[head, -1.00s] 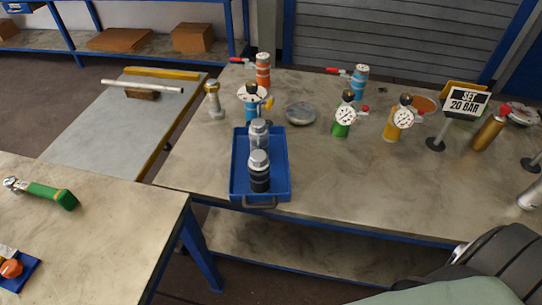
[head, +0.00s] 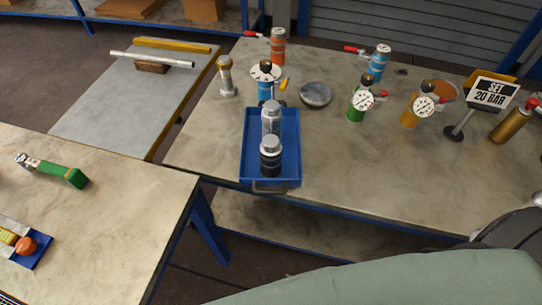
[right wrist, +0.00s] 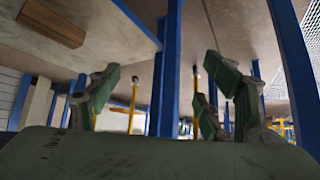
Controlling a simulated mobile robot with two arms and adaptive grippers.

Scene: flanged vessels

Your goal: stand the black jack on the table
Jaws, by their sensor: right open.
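The black jack (head: 270,158), a black cylinder with a silver top, stands upright in the blue tray (head: 246,172), at the tray's near end. A grey-silver jack (head: 270,118) stands right behind it in the same tray. The tray is on the far table (head: 345,150), near its front left. My right gripper (right wrist: 160,82) shows in the right wrist view with its green-padded fingers wide apart and nothing between them. It is not seen in the head view, so its distance from the jack cannot be told. My left gripper is in no view.
Gauged green (head: 357,100) and yellow (head: 418,105) vessels, a grey disc (head: 316,94) and a "SET 20 BAR" sign (head: 492,92) stand on the far table. Table right of the tray is bare.

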